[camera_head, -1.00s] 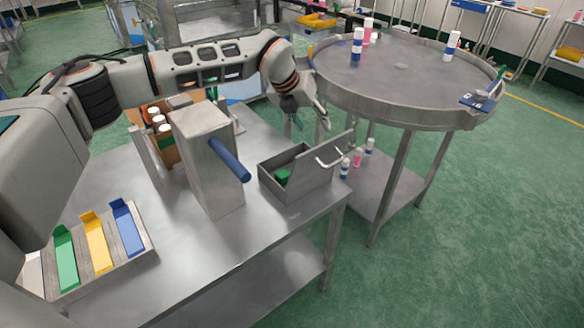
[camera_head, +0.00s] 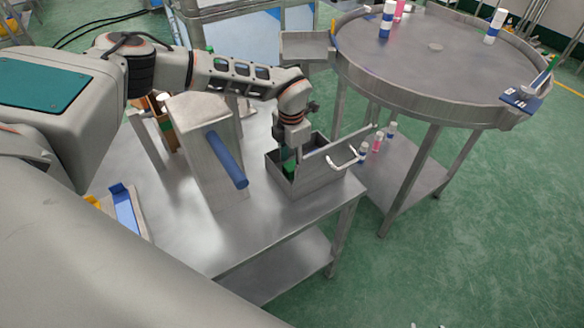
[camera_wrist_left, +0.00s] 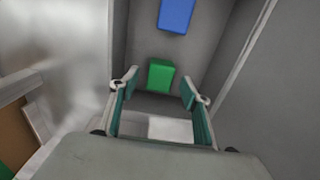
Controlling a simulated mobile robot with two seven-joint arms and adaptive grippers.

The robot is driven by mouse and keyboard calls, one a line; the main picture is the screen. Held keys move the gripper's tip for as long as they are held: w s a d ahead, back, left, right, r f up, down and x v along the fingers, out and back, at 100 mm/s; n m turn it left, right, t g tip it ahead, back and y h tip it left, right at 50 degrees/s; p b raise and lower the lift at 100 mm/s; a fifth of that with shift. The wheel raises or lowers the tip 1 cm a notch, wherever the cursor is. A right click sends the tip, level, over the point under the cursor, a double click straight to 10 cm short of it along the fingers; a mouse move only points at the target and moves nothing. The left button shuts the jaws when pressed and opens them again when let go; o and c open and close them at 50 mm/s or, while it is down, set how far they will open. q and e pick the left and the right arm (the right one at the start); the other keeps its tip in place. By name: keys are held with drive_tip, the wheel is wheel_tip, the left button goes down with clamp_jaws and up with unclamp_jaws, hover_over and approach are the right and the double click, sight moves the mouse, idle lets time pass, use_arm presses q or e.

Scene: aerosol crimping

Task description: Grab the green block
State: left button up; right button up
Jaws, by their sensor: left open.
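The green block (camera_wrist_left: 160,75) lies on the floor of a grey metal box (camera_head: 322,180) on the table. In the left wrist view it is just beyond and between the two open fingertips, apart from both. In the head view the green block (camera_head: 289,169) shows at the left end of the box, partly hidden by the gripper. My left gripper (camera_wrist_left: 157,88) is open and empty, pointing down into the box; in the head view it (camera_head: 288,157) is at the box opening. My right gripper is not in view.
A blue block (camera_wrist_left: 176,14) lies farther along in the same box. A grey press with a blue handle (camera_head: 228,160) stands left of the box. A round table (camera_head: 420,70) is behind.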

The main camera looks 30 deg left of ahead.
use_arm(q)
drive_tip(key=shift+f, duration=1)
drive_tip(key=c, duration=1.2)
drive_tip(key=shift+r, duration=0.1)
